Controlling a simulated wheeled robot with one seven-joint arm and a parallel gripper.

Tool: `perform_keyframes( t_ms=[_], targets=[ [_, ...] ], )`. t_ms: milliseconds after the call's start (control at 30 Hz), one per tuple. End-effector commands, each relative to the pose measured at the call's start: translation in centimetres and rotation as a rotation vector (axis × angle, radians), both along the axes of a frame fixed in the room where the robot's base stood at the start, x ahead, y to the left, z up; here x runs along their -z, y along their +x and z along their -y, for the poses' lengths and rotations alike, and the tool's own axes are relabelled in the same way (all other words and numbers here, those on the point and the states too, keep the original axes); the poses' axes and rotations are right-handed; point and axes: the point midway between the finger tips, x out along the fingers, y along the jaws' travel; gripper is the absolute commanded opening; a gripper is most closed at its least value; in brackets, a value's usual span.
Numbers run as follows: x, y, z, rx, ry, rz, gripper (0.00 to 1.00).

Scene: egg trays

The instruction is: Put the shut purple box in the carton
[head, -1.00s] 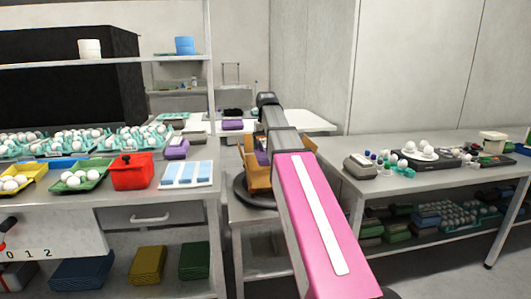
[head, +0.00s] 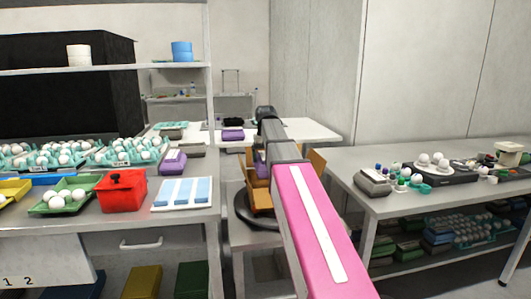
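The open brown carton (head: 262,201) stands on a dark round stand (head: 243,208) in the gap between the tables, its flaps up. My pink and grey arm crosses in front of it and hides much of it. A purple patch (head: 261,168) shows at the carton, beside my arm; I cannot tell whether it lies inside or is held. Another purple box (head: 172,163) with a pale top is on the left table, and a shut-looking purple box (head: 232,135) lies on the back table. My gripper is hidden behind my arm.
The left table holds a red box (head: 123,191), a green egg tray (head: 82,194), a white panel with blue strips (head: 183,192) and teal egg trays (head: 65,158). The right table (head: 390,205) carries a grey box (head: 372,183) and several eggs. Shelves stand behind.

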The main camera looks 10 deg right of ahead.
Motion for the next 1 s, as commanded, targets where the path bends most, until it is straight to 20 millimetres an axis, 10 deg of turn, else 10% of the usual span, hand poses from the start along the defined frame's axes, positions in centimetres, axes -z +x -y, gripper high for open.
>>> perform_keyframes(
  t_ms=[1000],
  targets=[
    [8.5,0.0,0.0,0.000,0.000,0.000,0.68]
  ],
)
